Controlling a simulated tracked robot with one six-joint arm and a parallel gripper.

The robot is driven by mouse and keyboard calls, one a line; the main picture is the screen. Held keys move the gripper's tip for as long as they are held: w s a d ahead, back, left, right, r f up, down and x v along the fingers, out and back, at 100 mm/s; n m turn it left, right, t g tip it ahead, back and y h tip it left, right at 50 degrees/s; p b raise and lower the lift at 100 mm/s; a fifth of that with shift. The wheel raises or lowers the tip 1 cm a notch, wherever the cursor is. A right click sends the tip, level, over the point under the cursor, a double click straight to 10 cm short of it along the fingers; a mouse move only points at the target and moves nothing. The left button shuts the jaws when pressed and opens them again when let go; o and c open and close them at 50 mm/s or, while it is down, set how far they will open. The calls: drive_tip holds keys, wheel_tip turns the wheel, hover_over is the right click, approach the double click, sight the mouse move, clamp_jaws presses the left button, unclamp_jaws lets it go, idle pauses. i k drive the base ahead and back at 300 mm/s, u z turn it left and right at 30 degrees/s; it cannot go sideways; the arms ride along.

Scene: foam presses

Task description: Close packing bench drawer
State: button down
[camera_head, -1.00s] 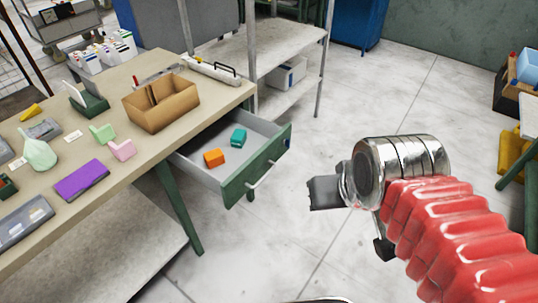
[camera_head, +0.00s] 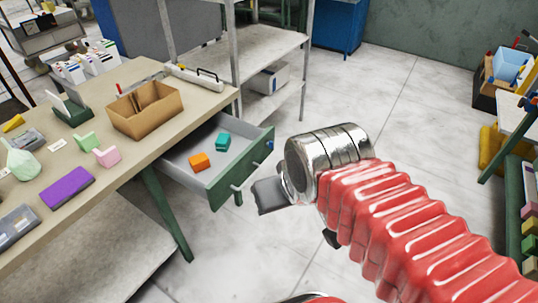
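The packing bench (camera_head: 108,171) stands at the left with its drawer (camera_head: 245,160) pulled out at the right end. The drawer has a green front with a pale bar handle (camera_head: 250,174). An orange block (camera_head: 199,161) and a teal block (camera_head: 222,142) lie inside it. My gripper (camera_head: 268,196) is in front of the drawer, to the right of and below the handle in the picture. It looks apart from the handle, though the depth between them is hard to judge. Only a dark part of the gripper shows beyond my arm's metal wrist, and its fingers cannot be made out.
On the bench top are a cardboard box (camera_head: 146,110), a purple case (camera_head: 67,188) and several small items. A metal shelf rack (camera_head: 262,46) stands behind the drawer. A bench with bins is at the right edge (camera_head: 518,128).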

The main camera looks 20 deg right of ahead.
sight(229, 173)
drive_tip(key=z, duration=0.05)
drive_tip(key=i, duration=1)
drive_tip(key=u, duration=0.05)
